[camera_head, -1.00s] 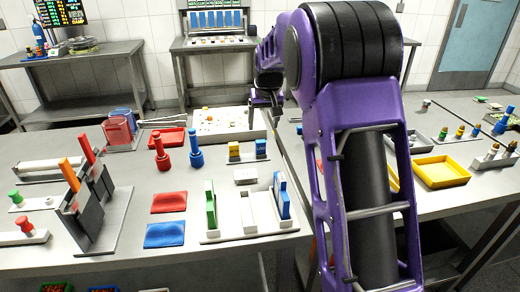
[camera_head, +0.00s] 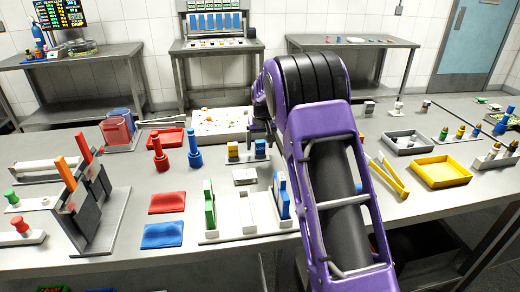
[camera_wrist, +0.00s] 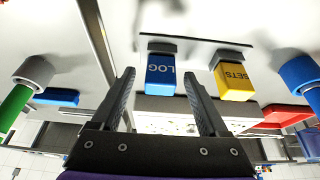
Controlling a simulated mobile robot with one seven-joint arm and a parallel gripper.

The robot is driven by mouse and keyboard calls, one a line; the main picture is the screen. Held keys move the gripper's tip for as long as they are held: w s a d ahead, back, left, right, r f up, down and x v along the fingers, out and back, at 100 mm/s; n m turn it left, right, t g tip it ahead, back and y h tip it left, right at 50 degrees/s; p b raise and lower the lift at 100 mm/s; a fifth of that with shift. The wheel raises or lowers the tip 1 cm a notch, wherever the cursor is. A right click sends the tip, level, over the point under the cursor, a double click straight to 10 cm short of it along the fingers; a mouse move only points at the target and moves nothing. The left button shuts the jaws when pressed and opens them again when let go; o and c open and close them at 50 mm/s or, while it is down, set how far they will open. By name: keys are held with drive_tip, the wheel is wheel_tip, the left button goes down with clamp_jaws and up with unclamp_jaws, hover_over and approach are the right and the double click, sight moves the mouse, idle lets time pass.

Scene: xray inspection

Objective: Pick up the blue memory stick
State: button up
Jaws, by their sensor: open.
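The blue memory stick (camera_wrist: 160,77), marked LOG, shows in the wrist view with a dark grey end. It appears between my two fingertips in the picture; I cannot tell the depth gap. In the head view the blue stick (camera_head: 260,147) stands at the right of a small light holder, beside a yellow stick (camera_head: 233,150). The yellow stick, marked SETS, is also to the right of the blue one in the wrist view (camera_wrist: 234,80). My gripper (camera_wrist: 159,76) is open with nothing clamped. In the head view my arm hides most of the gripper.
A white tray (camera_head: 196,132) with small items lies behind the sticks. Red (camera_head: 160,154) and blue (camera_head: 195,153) upright handled tools stand to the left. A rack with green (camera_head: 210,205) and blue plates stands in front. A yellow tray (camera_head: 441,184) lies at right.

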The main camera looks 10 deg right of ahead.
sight(260, 141)
clamp_jaws()
idle(0.3)
wheel_tip(260, 141, up, 10)
drive_tip(key=shift+r+p, duration=0.1)
drive_tip(key=shift+p, duration=0.75)
drive_tip(key=c, duration=0.7)
unclamp_jaws()
clamp_jaws()
drive_tip(key=shift+s, duration=0.1)
